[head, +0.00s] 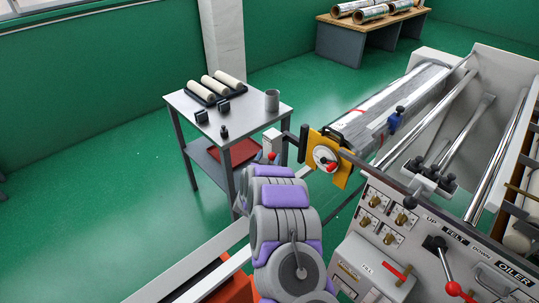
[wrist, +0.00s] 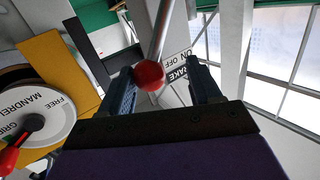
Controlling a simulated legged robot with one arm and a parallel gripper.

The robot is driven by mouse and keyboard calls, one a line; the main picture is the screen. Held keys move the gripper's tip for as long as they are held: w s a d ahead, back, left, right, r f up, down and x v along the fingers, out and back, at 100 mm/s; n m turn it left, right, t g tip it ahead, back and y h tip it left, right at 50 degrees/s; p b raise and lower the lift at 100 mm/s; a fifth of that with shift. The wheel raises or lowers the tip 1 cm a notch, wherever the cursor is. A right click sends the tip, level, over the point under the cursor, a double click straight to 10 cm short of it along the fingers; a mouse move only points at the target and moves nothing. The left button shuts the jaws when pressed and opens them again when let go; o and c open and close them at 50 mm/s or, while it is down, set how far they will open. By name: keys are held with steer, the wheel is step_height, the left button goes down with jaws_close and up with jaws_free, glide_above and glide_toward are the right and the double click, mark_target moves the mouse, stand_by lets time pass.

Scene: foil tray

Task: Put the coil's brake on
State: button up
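The brake lever's red ball knob (wrist: 149,75) is at the end of a metal rod in the wrist view. A white plate (wrist: 181,66) behind it reads ON, OFF and BRAKE, partly hidden. My gripper (wrist: 164,72) is open, with a dark finger on each side of the knob, which is closer to the left finger; I cannot tell whether they touch. In the head view the red knob (head: 271,155) shows below the pale brake box (head: 271,139), just beyond my arm; my fingers are hidden there. The silver foil coil (head: 400,98) lies behind. Which setting the lever is at cannot be told.
A yellow plate (head: 315,143) with a white MANDREL dial (head: 327,159) and red-tipped handle stands right of the brake. A control panel (head: 390,222) is at the lower right. A table (head: 249,114) with rolls and a cup is behind left. Green floor is open at left.

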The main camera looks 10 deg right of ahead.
steer(key=p+v, duration=0.1)
steer(key=v, duration=0.4)
steer(key=shift+s+a, duration=0.1)
steer(key=shift+a, duration=0.1)
